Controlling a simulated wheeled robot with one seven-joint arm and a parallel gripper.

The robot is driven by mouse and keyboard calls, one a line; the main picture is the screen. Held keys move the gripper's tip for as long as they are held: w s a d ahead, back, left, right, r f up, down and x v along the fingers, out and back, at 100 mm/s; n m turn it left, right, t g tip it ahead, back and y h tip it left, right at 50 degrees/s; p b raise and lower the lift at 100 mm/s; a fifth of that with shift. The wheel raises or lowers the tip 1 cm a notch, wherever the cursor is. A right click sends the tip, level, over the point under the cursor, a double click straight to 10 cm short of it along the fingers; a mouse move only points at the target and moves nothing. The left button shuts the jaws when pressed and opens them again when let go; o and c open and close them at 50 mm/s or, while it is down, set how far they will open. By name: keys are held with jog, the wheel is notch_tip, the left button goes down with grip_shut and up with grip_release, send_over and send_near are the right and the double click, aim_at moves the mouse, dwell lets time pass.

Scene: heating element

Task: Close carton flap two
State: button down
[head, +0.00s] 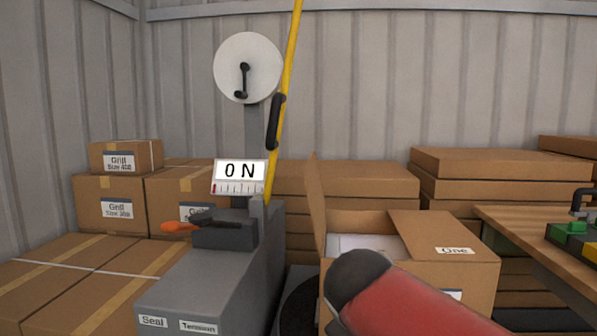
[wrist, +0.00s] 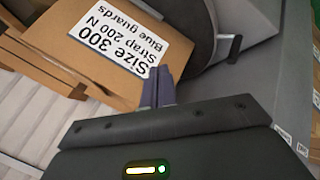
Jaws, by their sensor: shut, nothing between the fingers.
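The open carton (head: 455,280) stands right of centre in the head view. Its right flap, marked "One" (head: 440,232), lies across the right part of the top. Its left flap (head: 315,205) stands nearly upright, and no number shows on it. White contents (head: 365,243) show in the opening. In the wrist view my gripper (wrist: 158,90) has its fingers together and empty, in front of a carton side (wrist: 50,35) with a white label reading Size 300, Strap 200 N, Blue guards. I cannot tell whether they touch. The gripper is hidden in the head view; my red arm covers the carton's front.
A dark round plate (head: 298,300) lies beside the carton. A wooden bench (head: 540,235) is at right. Stacked boxes (head: 105,210) fill the left.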

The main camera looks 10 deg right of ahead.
jog(key=w+a+r+n+t+h+b, duration=0.1)
jog(key=w+a+r+n+t+h, duration=0.3)
jog(key=w+a+r, duration=0.55)
jog(key=w+a+r+n+t+h+b, duration=0.1)
jog(key=w+a+r+n+t+b, duration=0.1)
jog(key=w+a+r+n+t, duration=0.7)
jog(key=w+d+r+m+g+p, duration=0.2)
jog(key=w+d+m+g+p, duration=0.1)
jog(key=w+d, duration=0.8)
jog(key=shift+w+m+g, duration=0.15)
jog(key=shift+m+g, duration=0.35)
